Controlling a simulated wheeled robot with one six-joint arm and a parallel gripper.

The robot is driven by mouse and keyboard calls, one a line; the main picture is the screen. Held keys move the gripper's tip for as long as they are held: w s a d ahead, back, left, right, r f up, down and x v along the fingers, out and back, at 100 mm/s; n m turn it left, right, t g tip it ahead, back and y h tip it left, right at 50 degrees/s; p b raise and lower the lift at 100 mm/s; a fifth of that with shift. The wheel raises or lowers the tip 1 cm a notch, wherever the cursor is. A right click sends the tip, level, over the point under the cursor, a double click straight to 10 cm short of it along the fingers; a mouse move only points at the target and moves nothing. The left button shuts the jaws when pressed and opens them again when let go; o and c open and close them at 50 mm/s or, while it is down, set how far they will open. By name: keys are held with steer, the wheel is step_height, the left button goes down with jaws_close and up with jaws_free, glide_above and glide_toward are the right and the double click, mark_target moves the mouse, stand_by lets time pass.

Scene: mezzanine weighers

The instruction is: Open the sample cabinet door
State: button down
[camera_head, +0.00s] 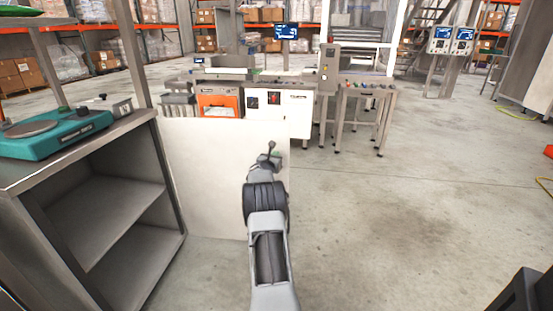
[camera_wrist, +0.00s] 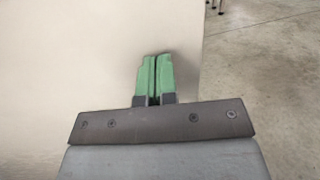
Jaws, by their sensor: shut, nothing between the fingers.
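The sample cabinet (camera_head: 165,200) stands at the left with its front open, showing a shelf and bare compartments. Its door (camera_head: 205,180) is a plain cream panel standing swung out from the cabinet's far side, wide open. My gripper (camera_head: 276,157) is in front of the panel near its free edge. In the wrist view, my gripper's green fingers (camera_wrist: 154,78) are shut together with nothing between them. They point at the cream door (camera_wrist: 80,70), close to its right edge; I cannot tell whether they touch it. No handle can be clearly made out.
A teal scale (camera_head: 60,135) sits on the cabinet top. Behind the door stands a weighing machine (camera_head: 295,110) with a roller table (camera_head: 365,90) at its right. The concrete floor (camera_head: 400,220) to the right is clear. A dark object (camera_head: 520,295) is at the lower right.

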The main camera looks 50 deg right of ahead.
steer(key=s+a, duration=0.7)
steer(key=a, duration=0.4)
steer(key=shift+s+a, duration=0.3)
steer(key=shift+a, duration=0.1)
steer(key=s+a+r+m+g+y+p, duration=0.2)
steer(key=a+r+m+p, duration=0.3)
steer(key=a+r+p, duration=0.3)
steer(key=s+a+r+m+g+y+p, duration=0.1)
steer(key=s+a+r+m+g+p, duration=0.15)
steer(key=a+r+m+p, duration=0.6)
steer(key=s+a+r+m+y+p, duration=0.2)
steer(key=s+a+r+y+p, duration=0.1)
steer(key=a, duration=0.7)
steer(key=s+a+r+m+t+y+p, duration=0.1)
steer(key=s+a+r+m+y+p, duration=0.2)
steer(key=a+r+y+p, duration=0.3)
steer(key=s+a+r+m+t+y+p, duration=0.1)
steer(key=s+a+r+m+y+p, duration=0.2)
steer(key=a, duration=1)
step_height(320, 180, up, 6)
steer(key=s+y+p, duration=0.2)
steer(key=p, duration=0.2)
steer(key=shift+a+r, duration=0.15)
steer(key=shift+a, duration=0.25)
steer(key=shift+s+d+t, duration=0.1)
steer(key=shift+d+t, duration=0.1)
steer(key=shift+t, duration=0.05)
